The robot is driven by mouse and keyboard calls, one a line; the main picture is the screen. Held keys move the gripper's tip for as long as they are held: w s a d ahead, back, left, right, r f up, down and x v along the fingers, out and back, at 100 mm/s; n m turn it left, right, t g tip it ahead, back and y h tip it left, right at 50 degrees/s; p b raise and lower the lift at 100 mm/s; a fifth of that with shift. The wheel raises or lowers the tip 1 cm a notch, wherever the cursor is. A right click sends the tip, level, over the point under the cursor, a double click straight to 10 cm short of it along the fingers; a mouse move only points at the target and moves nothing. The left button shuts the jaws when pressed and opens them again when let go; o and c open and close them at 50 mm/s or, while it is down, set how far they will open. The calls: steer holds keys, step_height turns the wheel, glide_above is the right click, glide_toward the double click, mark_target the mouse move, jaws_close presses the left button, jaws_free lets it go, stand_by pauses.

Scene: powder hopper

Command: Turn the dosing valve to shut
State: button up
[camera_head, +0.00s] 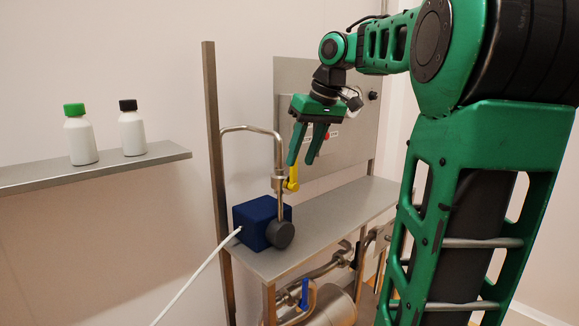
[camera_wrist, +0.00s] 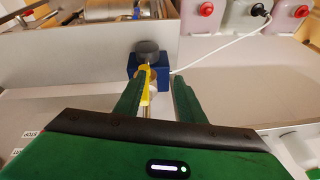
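The valve with a yellow handle (camera_head: 293,177) sits on a bent metal pipe (camera_head: 279,150) above the steel shelf. The yellow handle (camera_wrist: 145,72) also shows in the wrist view, partly behind the left finger. A blue valve handle (camera_head: 305,294) hangs on the pipework below the shelf. The pictures do not label which one is the dosing valve. My gripper (camera_head: 301,162) is open, pointing down, close to the yellow handle. In the wrist view my gripper (camera_wrist: 156,84) has its fingers apart with a gap between them; I cannot tell whether a finger touches the handle.
A dark blue box (camera_head: 255,222) with a grey round knob (camera_head: 280,235) and a white cable (camera_head: 195,275) stands on the steel shelf (camera_head: 335,215). A metal panel (camera_head: 350,110) is behind my gripper. Two white bottles (camera_head: 80,140) stand on a wall shelf (camera_head: 40,178) at left.

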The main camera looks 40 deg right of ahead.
steer(key=n, duration=0.2)
glide_toward(293, 172)
steer(key=shift+h, duration=0.3)
steer(key=shift+w+r+x, duration=0.1)
steer(key=shift+w+x, duration=0.2)
steer(key=shift+x, duration=1.1)
steer(key=shift+w+r+x, duration=0.1)
steer(key=shift+w+x, duration=0.15)
steer(key=shift+x, duration=1.15)
steer(key=shift+w+r+x, duration=0.1)
steer(key=shift+w+x, duration=0.2)
steer(key=shift+x, duration=1.1)
steer(key=shift+d, duration=0.2)
jaws_close()
